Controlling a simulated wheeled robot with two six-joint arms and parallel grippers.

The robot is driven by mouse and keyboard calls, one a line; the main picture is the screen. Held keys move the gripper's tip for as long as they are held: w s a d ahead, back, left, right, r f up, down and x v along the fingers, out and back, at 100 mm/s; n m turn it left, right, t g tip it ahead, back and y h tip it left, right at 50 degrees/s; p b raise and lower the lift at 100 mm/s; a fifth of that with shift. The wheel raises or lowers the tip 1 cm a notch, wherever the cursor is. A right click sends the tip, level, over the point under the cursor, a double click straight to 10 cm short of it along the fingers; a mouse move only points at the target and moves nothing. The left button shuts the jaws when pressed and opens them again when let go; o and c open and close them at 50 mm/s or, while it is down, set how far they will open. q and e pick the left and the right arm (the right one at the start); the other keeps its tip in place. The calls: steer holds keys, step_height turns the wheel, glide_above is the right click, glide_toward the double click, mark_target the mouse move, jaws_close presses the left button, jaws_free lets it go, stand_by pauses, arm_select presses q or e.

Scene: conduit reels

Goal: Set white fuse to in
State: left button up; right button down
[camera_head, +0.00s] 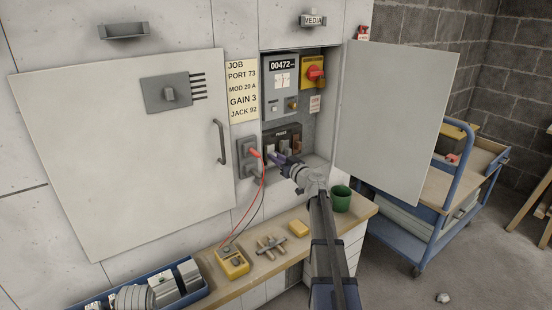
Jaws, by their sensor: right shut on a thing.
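The open cabinet (315,125) holds a dark fuse block (282,133) low down, with a few small fuse carriers in a row. A pale piece at its left end (270,148) looks like the white fuse, though it is small and partly hidden by the gripper. My right gripper (277,158) reaches in from below and is shut at the lower left of the block, on what looks like the white fuse. The fingers cover the contact, so how far the fuse sits in its slot cannot be told. My left gripper is not in view.
The cabinet door (395,120) stands open at the right. A meter (281,85) and a red rotary switch (315,73) are above the block. A socket with a red plug (248,155) is close left. The bench (205,292) holds a yellow tester (232,264) and green cup (341,198).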

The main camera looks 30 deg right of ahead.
stand_by(0.5)
steer(key=shift+w+a, duration=0.1)
steer(key=shift+w, duration=1.3)
steer(key=shift+s, duration=0.1)
steer(key=c, duration=0.8)
jaws_free()
steer(key=shift+o, duration=0.2)
steer(key=shift+a, duration=0.15)
steer(key=s, duration=0.7)
steer(key=shift+s+d, duration=0.25)
steer(key=shift+d, duration=0.1)
